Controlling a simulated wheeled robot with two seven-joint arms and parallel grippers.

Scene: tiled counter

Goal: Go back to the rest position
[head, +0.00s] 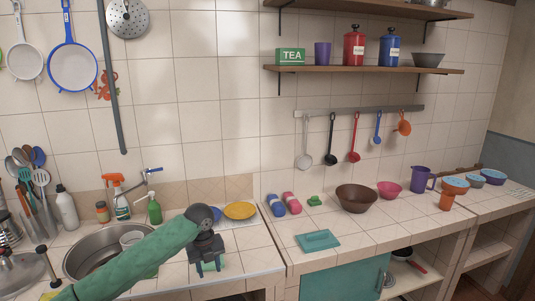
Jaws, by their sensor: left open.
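My left gripper (209,266) is at the end of my green left arm, which reaches in from the lower left. It is open, points downward and hangs over the tiled counter (255,262) just right of the sink. Nothing shows between its fingers. My right gripper is out of view. The left arm hides part of the sink and the counter behind it.
A metal sink (80,262) lies under the arm. A yellow plate (240,210) sits behind the gripper. To the right are a teal tray (318,240), a brown bowl (356,198) and a purple pitcher (422,179).

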